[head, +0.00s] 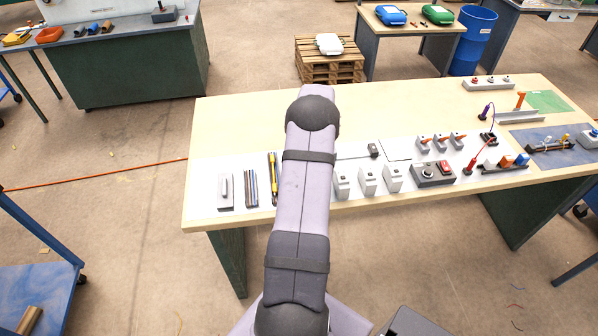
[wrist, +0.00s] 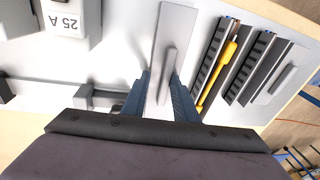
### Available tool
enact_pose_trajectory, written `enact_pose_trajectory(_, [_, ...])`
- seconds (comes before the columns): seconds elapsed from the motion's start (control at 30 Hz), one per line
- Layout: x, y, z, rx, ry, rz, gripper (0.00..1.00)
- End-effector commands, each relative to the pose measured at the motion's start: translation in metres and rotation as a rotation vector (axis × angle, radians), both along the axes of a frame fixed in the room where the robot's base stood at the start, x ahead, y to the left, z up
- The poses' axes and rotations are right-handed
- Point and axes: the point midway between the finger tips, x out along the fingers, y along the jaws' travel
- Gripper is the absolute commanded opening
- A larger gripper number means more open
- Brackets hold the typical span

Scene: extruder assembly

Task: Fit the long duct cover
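The long duct cover (wrist: 176,25) is a long, narrow grey plate with a raised grip rib (wrist: 168,72) on top, lying on the pale mat in the wrist view. My gripper (wrist: 162,76) is over the cover, its two blue fingers standing apart on either side of the rib. The fingers look open, with room beside the rib. Contact cannot be judged. The near end of the cover is hidden by my gripper body. In the head view, my arm hides the gripper and this cover. Slotted dark ducts (wrist: 245,68) lie to the right in the wrist view.
A shorter cover with a grip (head: 225,190) lies at the table's left end. White blocks (head: 367,180), one reading "25 A" (wrist: 65,20), stand close by.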

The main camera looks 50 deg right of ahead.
Motion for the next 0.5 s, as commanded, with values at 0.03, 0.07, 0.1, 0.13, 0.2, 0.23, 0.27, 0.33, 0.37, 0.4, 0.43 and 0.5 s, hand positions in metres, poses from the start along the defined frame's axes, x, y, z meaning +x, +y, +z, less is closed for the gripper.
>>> enact_pose_trajectory(0.03, [-0.0004, 0.0004, -0.0008, 0.001, 0.001, 0.000, 0.04])
enact_pose_trajectory(0.07, [-0.0004, 0.0004, -0.0008, 0.001, 0.001, 0.000, 0.04])
enact_pose_trajectory(0.1, [-0.0005, 0.0004, -0.0009, 0.001, 0.001, 0.000, 0.04])
enact_pose_trajectory(0.13, [-0.0005, 0.0004, -0.0009, 0.001, 0.001, 0.000, 0.04])
enact_pose_trajectory(0.2, [-0.0005, 0.0003, -0.0008, 0.001, 0.001, 0.000, 0.04])
enact_pose_trajectory(0.23, [-0.0006, 0.0004, -0.0009, 0.001, 0.001, 0.001, 0.04])
enact_pose_trajectory(0.27, [-0.0006, 0.0004, -0.0009, 0.001, 0.001, 0.001, 0.04])
enact_pose_trajectory(0.33, [-0.0007, 0.0005, -0.0009, 0.001, 0.001, 0.001, 0.04])
enact_pose_trajectory(0.37, [-0.0006, 0.0004, -0.0006, 0.001, 0.001, 0.001, 0.03])
enact_pose_trajectory(0.4, [-0.0006, 0.0003, 0.0003, 0.001, 0.001, 0.001, 0.03])
enact_pose_trajectory(0.43, [-0.0005, 0.0003, 0.0015, 0.000, 0.001, 0.001, 0.03])
enact_pose_trajectory(0.5, [-0.0003, 0.0000, 0.0057, 0.000, 0.001, 0.001, 0.00])
